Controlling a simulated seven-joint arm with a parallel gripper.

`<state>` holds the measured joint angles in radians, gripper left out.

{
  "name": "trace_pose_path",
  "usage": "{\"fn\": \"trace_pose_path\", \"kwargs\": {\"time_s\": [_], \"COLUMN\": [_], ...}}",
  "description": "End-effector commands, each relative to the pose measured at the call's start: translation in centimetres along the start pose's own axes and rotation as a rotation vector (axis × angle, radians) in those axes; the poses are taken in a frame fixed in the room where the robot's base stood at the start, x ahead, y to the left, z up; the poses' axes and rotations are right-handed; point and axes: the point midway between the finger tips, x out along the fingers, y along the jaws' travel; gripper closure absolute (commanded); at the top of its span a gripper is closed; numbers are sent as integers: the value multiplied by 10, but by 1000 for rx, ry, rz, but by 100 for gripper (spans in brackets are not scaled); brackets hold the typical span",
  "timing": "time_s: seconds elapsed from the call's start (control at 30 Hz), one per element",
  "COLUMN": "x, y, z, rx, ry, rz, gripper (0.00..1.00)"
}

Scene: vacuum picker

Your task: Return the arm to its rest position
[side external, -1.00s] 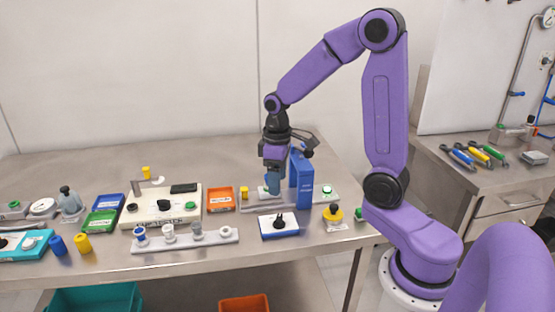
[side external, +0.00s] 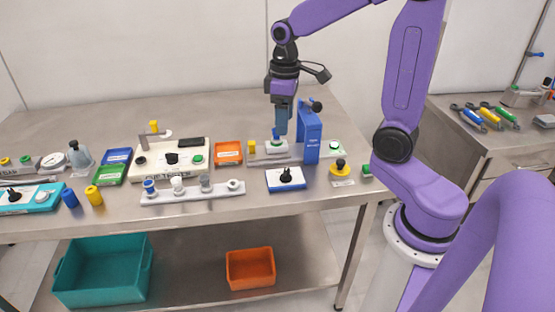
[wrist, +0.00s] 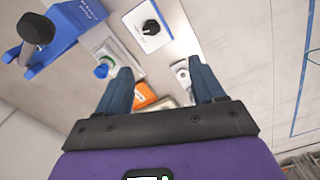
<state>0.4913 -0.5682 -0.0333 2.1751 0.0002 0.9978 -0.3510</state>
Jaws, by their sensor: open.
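My gripper (side external: 282,134) is open and empty, pointing down over the steel bench, just left of the blue stand (side external: 311,138). In the side view its fingertips overlap a small grey module with a green and blue top (side external: 276,146); I cannot tell the exact gap. In the wrist view the two fingers (wrist: 161,88) are spread wide with nothing between them. The blue stand with its black knob (wrist: 58,32) shows at upper left there, and the green and blue top (wrist: 103,69) lies beside the left finger.
A white box with a black knob (side external: 286,180) sits in front of the stand, and a yellow button (side external: 340,170) to its right. An orange tray (side external: 229,153) and a white panel (side external: 150,163) lie to the left.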

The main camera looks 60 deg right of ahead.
Motion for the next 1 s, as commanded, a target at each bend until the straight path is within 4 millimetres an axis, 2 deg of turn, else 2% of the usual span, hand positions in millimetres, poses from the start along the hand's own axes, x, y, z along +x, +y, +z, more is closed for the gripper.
{"fn": "trace_pose_path", "kwargs": {"time_s": [0.27,0.47,0.7,1.0], "x": [3,6,10,16], "y": [-58,-95,-133,-166], "z": [17,40,77,129], "rx": [-169,-288,-433,-600], "ry": [7,13,18,25], "rz": [0,-1,-4,-10], "gripper": [32,32,32,32]}}
